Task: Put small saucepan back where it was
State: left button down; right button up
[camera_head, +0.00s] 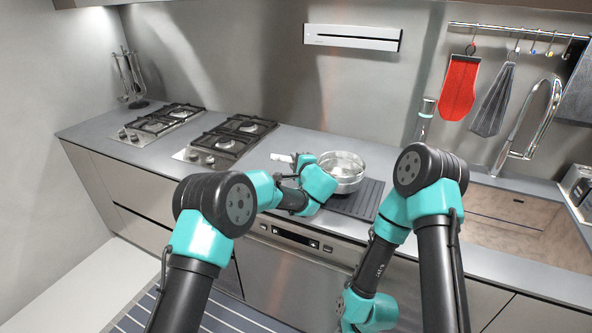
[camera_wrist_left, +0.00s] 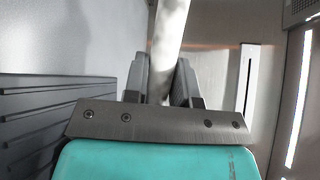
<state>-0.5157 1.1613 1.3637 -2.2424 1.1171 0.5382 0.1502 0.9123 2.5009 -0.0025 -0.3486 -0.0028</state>
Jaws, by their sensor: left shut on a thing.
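The small saucepan (camera_head: 343,168) is a shiny metal pot above the counter's ribbed drying mat, to the right of the stove burners. It looks upright, and I cannot tell whether its base touches the mat. My left gripper (camera_head: 300,162) is at its left side, shut on its handle (camera_head: 281,157). In the left wrist view the pale handle (camera_wrist_left: 170,45) runs between the two fingers of the left gripper (camera_wrist_left: 161,80). My left wrist hides part of the pan's lower left side. My right arm hangs low in front of the counter, and its fingers are not visible.
The dark ribbed mat (camera_head: 362,204) lies on the grey counter, with the sink (camera_head: 490,216) to its right. Two gas hobs (camera_head: 236,135) (camera_head: 160,121) stand to the left. A tall tap (camera_head: 548,100) rises behind the sink. Mitts and towels hang on a rail.

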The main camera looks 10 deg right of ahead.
pick_arm(q)
jog(key=shift+f, duration=1.75)
jog(key=c, duration=0.9)
grip_release()
jog(key=shift+s, duration=0.2)
jog(key=v, duration=1.1)
jog(key=shift+s+d, duration=0.1)
jog(key=shift+s, duration=0.2)
